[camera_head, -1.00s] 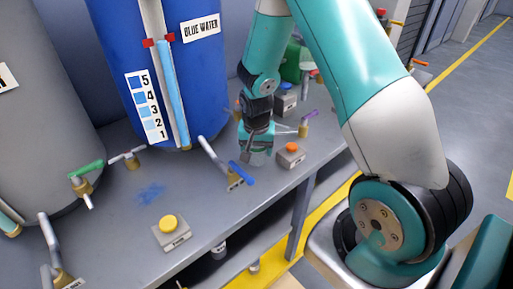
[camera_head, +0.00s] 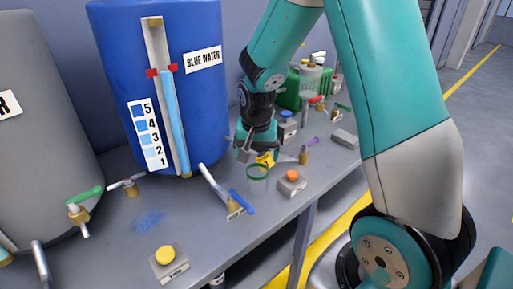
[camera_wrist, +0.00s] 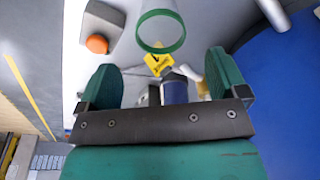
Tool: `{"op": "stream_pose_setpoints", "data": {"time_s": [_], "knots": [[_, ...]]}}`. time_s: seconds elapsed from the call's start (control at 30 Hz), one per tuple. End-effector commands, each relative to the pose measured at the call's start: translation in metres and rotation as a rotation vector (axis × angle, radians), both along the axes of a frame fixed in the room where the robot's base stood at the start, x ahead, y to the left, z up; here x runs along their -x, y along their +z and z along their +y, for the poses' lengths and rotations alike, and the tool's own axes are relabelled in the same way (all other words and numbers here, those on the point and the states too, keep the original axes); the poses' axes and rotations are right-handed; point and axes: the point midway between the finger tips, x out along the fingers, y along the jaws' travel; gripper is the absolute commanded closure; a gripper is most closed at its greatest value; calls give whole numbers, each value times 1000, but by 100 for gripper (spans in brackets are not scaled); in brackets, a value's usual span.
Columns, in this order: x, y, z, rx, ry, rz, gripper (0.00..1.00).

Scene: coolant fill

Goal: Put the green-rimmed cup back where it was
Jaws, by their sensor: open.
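The green-rimmed cup (camera_head: 257,181) is clear-walled and stands upright on the grey bench, in front of the blue water tank. Its open green rim also shows at the top of the wrist view (camera_wrist: 161,48). My gripper (camera_head: 257,150) is just behind and above the cup, apart from it. In the wrist view my open, empty green fingers (camera_wrist: 163,82) are spread, with the cup beyond their tips.
A box with an orange button (camera_head: 292,177) stands close right of the cup. A blue-handled tap (camera_head: 237,203) reaches out on its left, and a purple-handled tap (camera_head: 305,152) is behind right. The blue tank (camera_head: 205,90) rises behind. The bench's front edge is near.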

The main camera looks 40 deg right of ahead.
Motion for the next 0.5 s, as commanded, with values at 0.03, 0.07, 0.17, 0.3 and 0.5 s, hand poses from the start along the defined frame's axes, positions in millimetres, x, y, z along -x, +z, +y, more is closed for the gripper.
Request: {"op": "stream_pose_setpoints", "data": {"time_s": [0.03,0.07,0.17,0.3,0.5], "knots": [[0,8,1,1,1,-3,8],[1,11,1,1,1,-2,8],[3,20,4,-1,7,-1,8],[17,47,41,-52,168,-10,8],[97,105,149,-200,762,-39,8]]}}
